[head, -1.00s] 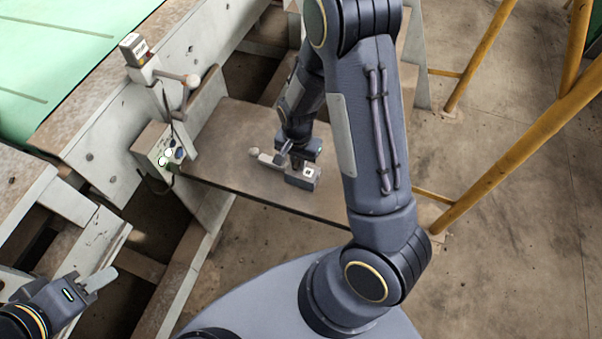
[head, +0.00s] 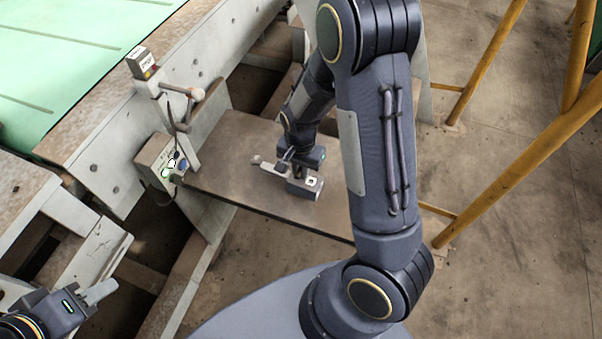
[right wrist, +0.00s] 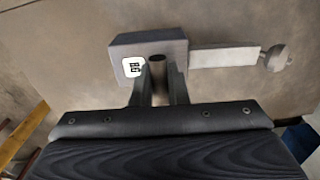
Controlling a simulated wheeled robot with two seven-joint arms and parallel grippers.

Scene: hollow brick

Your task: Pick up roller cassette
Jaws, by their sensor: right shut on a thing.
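The roller cassette is a grey block (head: 304,188) with a white label and a pale flat arm ending in a round roller. It is over the brown metal plate (head: 230,150) in the head view; I cannot tell whether it touches the plate. In the right wrist view the block (right wrist: 118,48) is at upper centre, its arm (right wrist: 222,57) pointing right. My right gripper (right wrist: 158,88) is shut on the cassette at a dark round stem beside the label. The head view shows it (head: 298,172) from above. My left gripper (head: 100,292) is at the lower left, away from the cassette; its jaw gap is unclear.
A post with a small box on top (head: 141,62) and a control box with lit buttons (head: 160,165) stand left of the plate. A green conveyor belt (head: 60,60) is at upper left. Yellow rails (head: 520,170) stand at right. Bare floor lies right of the plate.

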